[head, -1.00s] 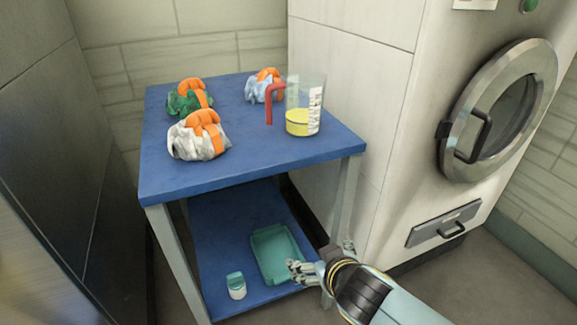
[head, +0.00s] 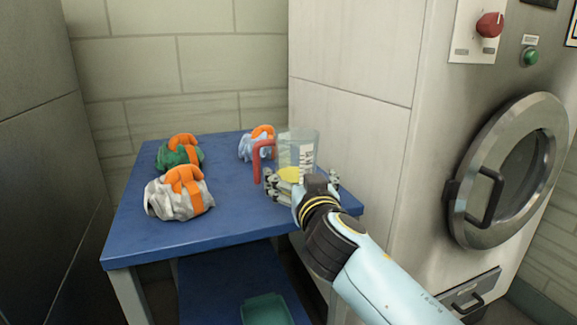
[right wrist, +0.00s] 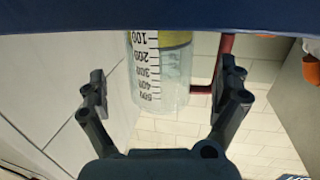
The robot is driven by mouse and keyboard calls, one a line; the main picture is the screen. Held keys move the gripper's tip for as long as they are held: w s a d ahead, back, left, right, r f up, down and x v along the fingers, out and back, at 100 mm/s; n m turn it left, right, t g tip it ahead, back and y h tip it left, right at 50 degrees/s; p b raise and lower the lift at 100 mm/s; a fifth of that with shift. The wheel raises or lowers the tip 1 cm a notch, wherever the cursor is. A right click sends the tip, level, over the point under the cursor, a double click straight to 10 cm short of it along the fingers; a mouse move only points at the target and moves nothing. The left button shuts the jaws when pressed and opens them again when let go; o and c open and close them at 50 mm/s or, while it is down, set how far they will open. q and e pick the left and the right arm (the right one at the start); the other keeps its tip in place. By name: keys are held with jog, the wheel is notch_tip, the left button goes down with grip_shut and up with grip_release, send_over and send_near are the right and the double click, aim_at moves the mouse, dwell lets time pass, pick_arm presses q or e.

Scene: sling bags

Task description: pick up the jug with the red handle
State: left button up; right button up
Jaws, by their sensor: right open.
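The clear jug (head: 297,150) with the red handle (head: 257,163) stands upright at the right part of the blue table top, with yellow liquid in its bottom. My right gripper (head: 302,181) is open at the near side of the jug and hides part of its base. In the right wrist view the picture is upside down. The jug (right wrist: 162,72) shows there with its printed scale, between the directions of the two spread fingers (right wrist: 165,78), and the handle (right wrist: 224,62) lies behind the right finger. I cannot tell how far the fingertips reach around the jug. My left gripper is not in view.
Bundled bags with orange bands stand on the table (head: 235,215): grey-white (head: 180,195), green (head: 178,153) and light blue (head: 256,143), the last close to the handle. A teal tray (head: 268,310) is on the lower shelf. A machine with a round door (head: 510,170) stands right.

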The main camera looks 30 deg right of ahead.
aim_at(298, 174)
jog(key=x, duration=0.4)
jog(key=shift+w+f, duration=0.25)
jog(key=c, duration=1.2)
jog(key=shift+c, duration=0.9)
jog(key=shift+r, duration=0.15)
